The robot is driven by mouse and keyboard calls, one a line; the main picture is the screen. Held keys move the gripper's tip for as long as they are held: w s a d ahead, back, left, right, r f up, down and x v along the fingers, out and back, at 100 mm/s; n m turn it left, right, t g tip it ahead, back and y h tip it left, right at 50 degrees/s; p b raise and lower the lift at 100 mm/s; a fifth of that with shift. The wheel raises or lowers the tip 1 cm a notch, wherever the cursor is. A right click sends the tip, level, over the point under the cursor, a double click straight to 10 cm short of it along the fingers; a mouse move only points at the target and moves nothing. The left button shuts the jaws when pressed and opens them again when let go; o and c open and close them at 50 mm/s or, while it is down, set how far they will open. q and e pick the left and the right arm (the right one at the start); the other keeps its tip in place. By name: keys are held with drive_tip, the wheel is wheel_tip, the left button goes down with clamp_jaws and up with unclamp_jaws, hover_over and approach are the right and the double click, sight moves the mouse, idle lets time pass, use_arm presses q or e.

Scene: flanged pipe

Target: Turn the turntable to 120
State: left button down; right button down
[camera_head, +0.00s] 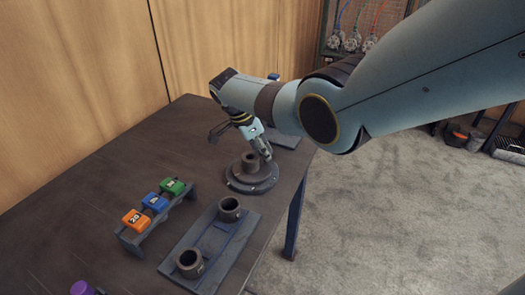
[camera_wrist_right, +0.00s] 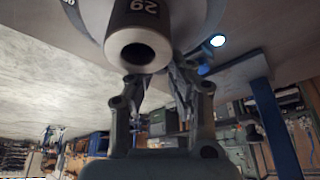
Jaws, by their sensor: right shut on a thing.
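The turntable (camera_head: 238,184) is a dark round disc on the table, with small marks around its rim. A short hollow pipe (camera_head: 249,160) stands upright at its middle. In the wrist view the pipe (camera_wrist_right: 138,48) shows its open end, with a number on its side. My right gripper (camera_head: 265,154) reaches down at the turntable's far right side, close beside the pipe. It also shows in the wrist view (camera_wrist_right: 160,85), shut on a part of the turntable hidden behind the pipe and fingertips. My left gripper is not in view.
A rack (camera_head: 150,224) holds orange, blue and green numbered blocks. A dark plate (camera_head: 212,242) with two short pipes lies at the table's front edge. A purple thing (camera_head: 82,288) shows at the bottom left. The table's left part is clear.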

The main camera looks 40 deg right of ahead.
idle(0.4)
drive_tip(key=c, duration=1.2)
unclamp_jaws()
drive_tip(key=shift+c, duration=0.2)
drive_tip(key=shift+a+r, duration=0.1)
drive_tip(key=shift+r, duration=0.15)
drive_tip(key=v, duration=1.1)
drive_tip(key=shift+r, duration=0.25)
drive_tip(key=shift+w+a+f, duration=0.1)
